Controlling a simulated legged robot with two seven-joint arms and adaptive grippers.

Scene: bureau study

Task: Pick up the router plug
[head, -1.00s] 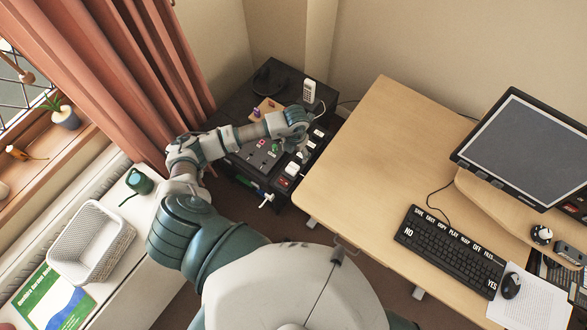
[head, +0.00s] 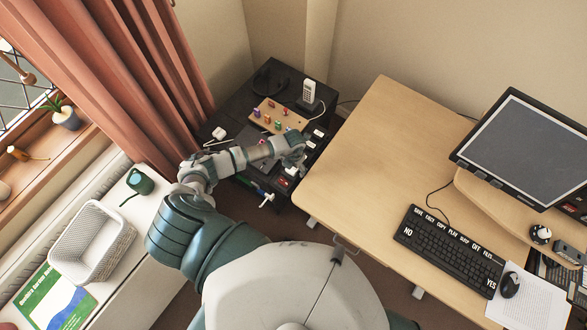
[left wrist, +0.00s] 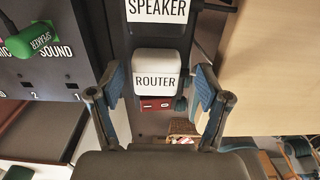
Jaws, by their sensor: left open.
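The router plug (left wrist: 155,64) is a white block with a ROUTER label, seated on a dark strip in the left wrist view. My left gripper (left wrist: 158,80) is open, with one blue-padded finger on each side of the plug. Gaps show between the fingers and the plug. In the head view my left gripper (head: 291,148) is over the right side of the black cabinet and hides part of the strip there. My right gripper is not in view.
A white plug labelled SPEAKER (left wrist: 157,10) stands just beyond the router plug. A red switch (left wrist: 157,104) is on the near side. The wooden desk (head: 375,160) borders the cabinet on the right.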

